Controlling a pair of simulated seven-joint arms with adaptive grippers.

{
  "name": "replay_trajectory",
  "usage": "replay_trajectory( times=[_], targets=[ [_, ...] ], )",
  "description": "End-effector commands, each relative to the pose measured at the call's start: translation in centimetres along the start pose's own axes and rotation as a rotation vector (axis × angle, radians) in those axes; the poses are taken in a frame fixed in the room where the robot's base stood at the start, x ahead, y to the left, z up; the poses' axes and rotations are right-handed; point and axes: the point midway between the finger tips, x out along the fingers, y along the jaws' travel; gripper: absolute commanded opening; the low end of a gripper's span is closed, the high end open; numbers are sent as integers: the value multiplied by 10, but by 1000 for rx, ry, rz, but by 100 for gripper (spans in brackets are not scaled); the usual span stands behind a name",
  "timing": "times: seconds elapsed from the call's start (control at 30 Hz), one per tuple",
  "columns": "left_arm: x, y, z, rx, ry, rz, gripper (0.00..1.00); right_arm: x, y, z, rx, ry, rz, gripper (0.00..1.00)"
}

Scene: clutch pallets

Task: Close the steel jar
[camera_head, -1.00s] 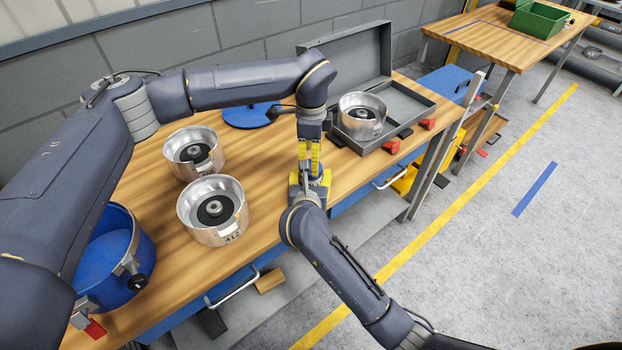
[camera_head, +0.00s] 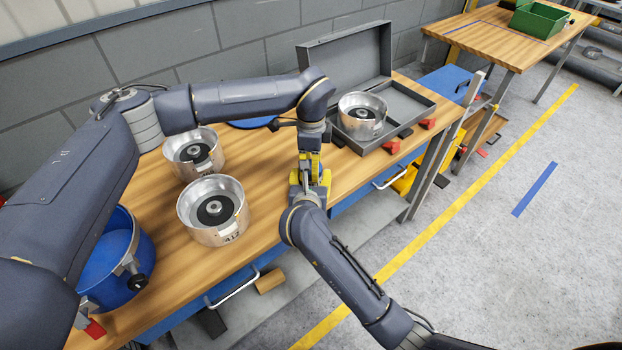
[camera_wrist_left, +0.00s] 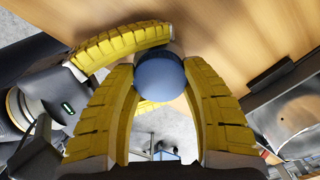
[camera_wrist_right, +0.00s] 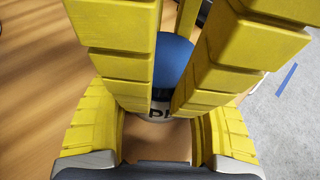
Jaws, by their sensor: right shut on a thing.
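My two grippers meet over the front edge of the wooden workbench (camera_head: 262,226). My right gripper (camera_wrist_right: 165,125) is shut on the jar (camera_wrist_right: 160,112), a pale body with dark letters, partly hidden by fingers. A rounded blue lid (camera_wrist_right: 174,62) is at the jar's top; it also shows in the left wrist view (camera_wrist_left: 160,78). My left gripper (camera_wrist_left: 160,68) comes from above, its yellow fingers on both sides of the lid. I cannot tell whether they press on it, or whether the lid is seated. In the head view the fingers hide the jar.
Two steel drums (camera_head: 213,230) (camera_head: 186,146) stand left of the grippers. A blue pot (camera_head: 128,262) is at the near left. An open grey case (camera_head: 402,142) holding another steel drum (camera_head: 362,103) is at the right. A blue disc (camera_head: 250,122) lies behind my left arm.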

Motion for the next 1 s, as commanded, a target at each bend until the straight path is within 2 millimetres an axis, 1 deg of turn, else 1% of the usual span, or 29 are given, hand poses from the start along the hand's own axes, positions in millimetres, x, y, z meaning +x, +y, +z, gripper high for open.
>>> replay_trajectory(
  times=[0.03,0.2,0.27,0.3,0.43,0.47,0.77,0.87,1.0],
  targets=[
    [0,0,0,0,0,0,35,0,0,0,0,0,0,0],
    [0,0,0,0,0,0,16,0,0,0,0,0,0,0],
    [0,0,0,0,0,0,10,0,0,0,0,0,0,0],
    [0,0,0,0,0,0,51,0,0,0,0,0,0,0],
    [0,0,0,0,0,0,66,0,0,0,0,0,0,0],
    [0,0,0,0,0,0,67,0,0,0,0,0,0,0],
    [-2,0,0,0,0,0,67,0,0,0,0,0,0,0],
    [-7,0,0,0,0,-1,67,0,0,0,0,0,0,0],
    [-20,-1,0,0,0,-3,67,0,0,0,0,0,0,0]
  ],
)
